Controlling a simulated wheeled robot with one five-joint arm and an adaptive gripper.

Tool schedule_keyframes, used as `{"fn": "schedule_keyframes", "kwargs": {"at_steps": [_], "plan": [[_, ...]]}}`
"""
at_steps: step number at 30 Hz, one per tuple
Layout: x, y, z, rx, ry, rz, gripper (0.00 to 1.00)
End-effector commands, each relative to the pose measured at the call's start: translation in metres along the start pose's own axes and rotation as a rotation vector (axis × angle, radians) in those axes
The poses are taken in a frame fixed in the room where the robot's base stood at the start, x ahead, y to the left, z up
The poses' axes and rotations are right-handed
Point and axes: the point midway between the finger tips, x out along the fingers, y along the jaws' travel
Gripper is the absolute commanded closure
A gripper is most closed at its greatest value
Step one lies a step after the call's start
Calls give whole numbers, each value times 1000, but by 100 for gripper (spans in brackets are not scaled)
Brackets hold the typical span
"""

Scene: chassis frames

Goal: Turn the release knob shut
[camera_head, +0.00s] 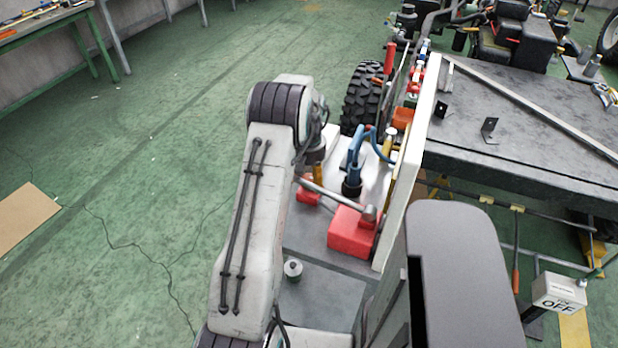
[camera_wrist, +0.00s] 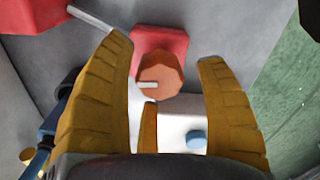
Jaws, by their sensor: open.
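The release knob (camera_wrist: 160,75) is a many-sided orange-brown knob on a red mount (camera_wrist: 165,40) in the wrist view. A short pale bar (camera_wrist: 146,85) lies at its left side, pointing left. My gripper (camera_wrist: 166,52) is open, with ribbed yellow fingers to the left and right of the knob. Gaps show between the fingers and the knob, and nothing is gripped. A third yellow finger stands below it. In the head view only a bit of yellow finger (camera_head: 319,172) shows beyond my arm, and the knob cannot be made out.
A red box (camera_head: 352,232) with a metal lever (camera_head: 338,197) is close to my gripper. A blue handle (camera_head: 354,160) stands beside it. A pale upright panel (camera_head: 408,165) borders the right. The green floor (camera_head: 150,150) at left is largely clear.

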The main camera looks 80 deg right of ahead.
Motion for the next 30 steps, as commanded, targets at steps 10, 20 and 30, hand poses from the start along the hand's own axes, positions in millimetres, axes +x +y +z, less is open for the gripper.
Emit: {"fn": "schedule_keyframes", "kwargs": {"at_steps": [10,20,30], "plan": [[-28,0,-1,0,5,1,34],[-84,0,-1,0,4,1,34],[-116,0,0,0,1,0,34]]}}
